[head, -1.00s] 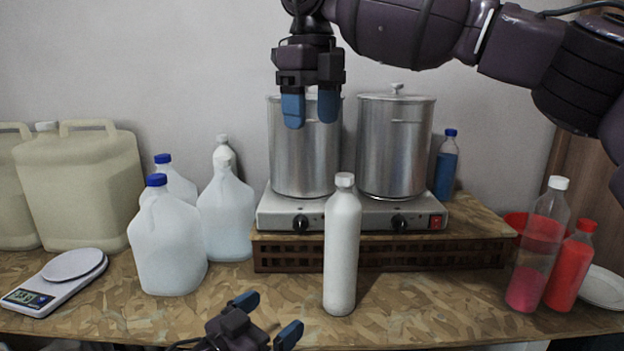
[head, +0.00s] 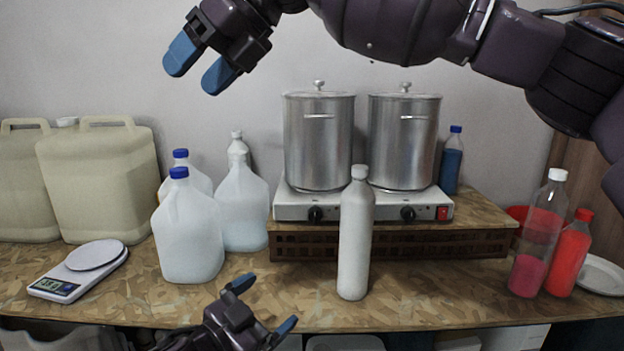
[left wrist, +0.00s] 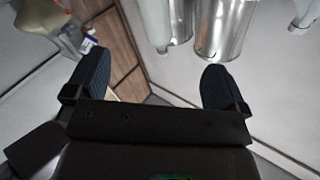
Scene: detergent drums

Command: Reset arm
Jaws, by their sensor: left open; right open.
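My left gripper (head: 263,304) is low at the table's front edge, in front of the white jugs and left of the white bottle. Its blue fingers are apart with nothing between them. In the left wrist view both dark fingers (left wrist: 157,80) stand wide apart and empty. My right gripper (head: 201,66) is high at the upper left, in front of the wall and above the jugs. It is tilted, with its blue fingers apart and empty. Its arm stretches across the top of the head view from the right, above the pots.
A white bottle (head: 355,240) stands upright at the table's front. Two steel pots (head: 319,140) (head: 404,140) sit on a hot plate (head: 290,206). Jugs (head: 188,240), a scale (head: 60,282) and large canisters (head: 100,190) stand left. Red-liquid bottles (head: 568,258) (head: 527,275) stand right.

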